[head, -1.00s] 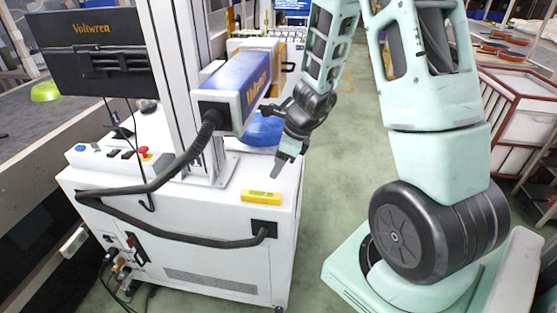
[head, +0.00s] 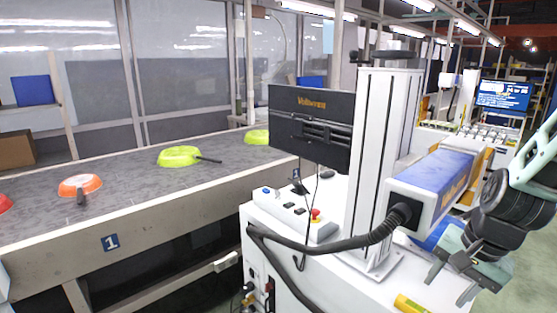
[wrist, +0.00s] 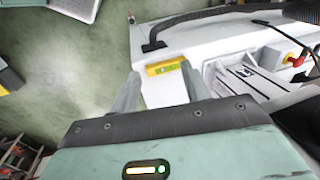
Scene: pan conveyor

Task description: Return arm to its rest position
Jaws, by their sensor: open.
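My gripper (head: 452,281) is at the lower right of the head view, beside the white marking machine (head: 318,262). Its two pale fingers are spread apart with nothing between them. In the wrist view my gripper (wrist: 160,78) also shows both fingers apart, pointing toward the machine's edge. A yellow device with a small display (wrist: 166,68) lies on the machine top beyond the fingertips; I cannot tell the exact gap. In the head view only part of this yellow device (head: 411,304) shows at the bottom edge. My arm leaves the head view at the right.
A grey conveyor (head: 130,202) runs along the left, carrying orange (head: 80,185) and lime-green pans (head: 180,156). Green floor (wrist: 85,55) is open beside the machine.

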